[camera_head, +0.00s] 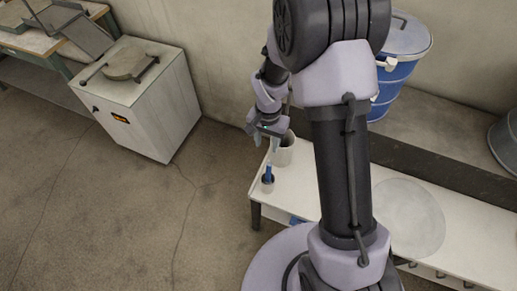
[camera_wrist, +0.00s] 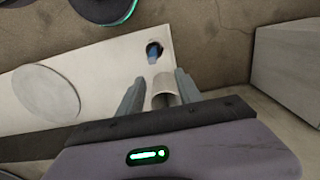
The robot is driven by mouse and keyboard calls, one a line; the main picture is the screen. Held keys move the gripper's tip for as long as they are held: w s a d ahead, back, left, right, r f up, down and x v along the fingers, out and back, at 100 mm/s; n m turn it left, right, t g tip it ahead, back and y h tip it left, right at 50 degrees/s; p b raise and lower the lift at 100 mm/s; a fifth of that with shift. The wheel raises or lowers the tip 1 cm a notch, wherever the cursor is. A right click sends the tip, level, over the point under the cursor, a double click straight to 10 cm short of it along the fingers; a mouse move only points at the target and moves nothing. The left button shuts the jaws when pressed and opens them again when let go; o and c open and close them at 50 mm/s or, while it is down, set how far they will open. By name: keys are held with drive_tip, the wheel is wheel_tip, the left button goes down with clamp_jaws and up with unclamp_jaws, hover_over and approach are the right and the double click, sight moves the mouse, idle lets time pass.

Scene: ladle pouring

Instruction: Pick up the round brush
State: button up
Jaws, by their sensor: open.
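A small blue upright thing (camera_head: 268,172), possibly the round brush, stands in a small grey cup (camera_head: 267,185) near the left end of the white bench. In the wrist view the blue thing (camera_wrist: 154,53) shows beyond my fingertips; I see no bristles. My gripper (camera_head: 266,144) is open above the bench end, pointing down. In the wrist view, a larger pale pot (camera_wrist: 165,92) shows between my fingers (camera_wrist: 159,80). The pot (camera_head: 285,152) stands behind the small cup. I cannot tell whether the fingers touch it.
The white bench (camera_head: 470,235) runs right, with a pale round disc (camera_head: 408,218) on it. A blue lidded drum (camera_head: 392,80) stands behind my arm. A white cabinet (camera_head: 150,115) stands at the left, with open floor between it and the bench.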

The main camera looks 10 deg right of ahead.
sight(268, 163)
drive_tip(key=f+b, duration=0.1)
drive_tip(key=f, duration=0.2)
drive_tip(key=s+f+b, duration=0.1)
drive_tip(key=f, duration=0.3)
drive_tip(key=f+b, duration=0.1)
drive_tip(key=f, duration=0.3)
drive_tip(key=shift+s+d, duration=0.1)
drive_tip(key=shift+s, duration=0.1)
drive_tip(key=f+b, duration=0.2)
drive_tip(key=f, duration=0.1)
drive_tip(key=f+b, duration=0.1)
drive_tip(key=f, duration=0.1)
drive_tip(key=shift+s+d+f, duration=0.25)
drive_tip(key=shift+r, duration=0.15)
drive_tip(key=shift+c, duration=0.4)
clamp_jaws()
